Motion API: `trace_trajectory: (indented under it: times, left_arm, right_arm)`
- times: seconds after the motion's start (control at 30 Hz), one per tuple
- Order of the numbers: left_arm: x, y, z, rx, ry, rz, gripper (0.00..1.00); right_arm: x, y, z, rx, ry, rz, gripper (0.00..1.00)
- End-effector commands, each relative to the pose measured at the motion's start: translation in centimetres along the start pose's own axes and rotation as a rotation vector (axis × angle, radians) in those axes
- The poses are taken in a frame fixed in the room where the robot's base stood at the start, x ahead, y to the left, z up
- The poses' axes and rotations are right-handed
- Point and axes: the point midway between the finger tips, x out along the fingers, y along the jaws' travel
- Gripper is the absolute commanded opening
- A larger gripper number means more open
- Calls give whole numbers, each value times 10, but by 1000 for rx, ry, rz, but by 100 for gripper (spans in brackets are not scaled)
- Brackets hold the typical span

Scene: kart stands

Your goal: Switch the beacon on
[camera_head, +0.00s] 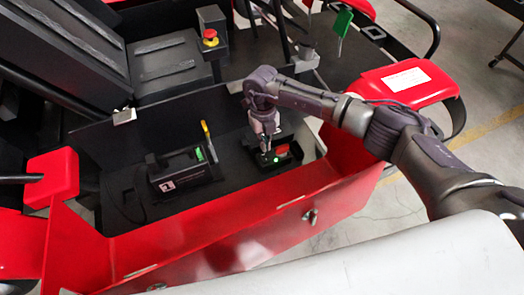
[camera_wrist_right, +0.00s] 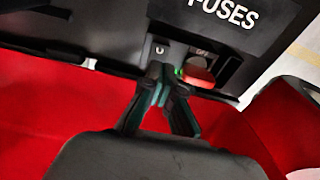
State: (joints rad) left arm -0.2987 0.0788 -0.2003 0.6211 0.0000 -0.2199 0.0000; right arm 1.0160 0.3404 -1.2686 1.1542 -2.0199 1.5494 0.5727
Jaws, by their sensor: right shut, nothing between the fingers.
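A small black switch panel (camera_head: 291,163) sits inside the red-walled kart tray at centre right. It carries a red switch (camera_head: 283,149) and a small lit green light (camera_head: 276,159). In the right wrist view the red switch (camera_wrist_right: 198,73) and the green light (camera_wrist_right: 179,71) show just right of the fingertips, below white "FUSES" lettering. My right gripper (camera_head: 265,150) points down at the panel, beside the red switch. In the wrist view its fingers (camera_wrist_right: 165,72) are together and empty, at or very near the panel face; contact cannot be told. I cannot identify a beacon. My left gripper is out of view.
A black box (camera_head: 182,176) with a yellow lever (camera_head: 206,135) stands left in the tray. A red wall (camera_head: 240,225) bounds the tray's near side. A red-capped stop button (camera_head: 210,38) stands behind, and a red fender (camera_head: 400,80) lies at right.

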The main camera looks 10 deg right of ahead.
Motion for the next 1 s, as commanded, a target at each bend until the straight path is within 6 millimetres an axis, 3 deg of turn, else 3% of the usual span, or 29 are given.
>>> trace_trajectory:
  times: [0.2, 0.43, 0.63, 1.0]
  left_arm:
    - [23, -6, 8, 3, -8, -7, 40]
    - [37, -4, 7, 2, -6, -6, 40]
    - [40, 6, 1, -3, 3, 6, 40]
    - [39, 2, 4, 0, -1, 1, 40]
  right_arm:
    - [-49, -2, 3, -2, -7, -1, 0]
    - [-89, -2, 2, 0, -4, 0, 0]
    - [-103, -1, 1, -1, -1, 0, 0]
    - [-104, -1, 0, 14, 0, 0, 0]
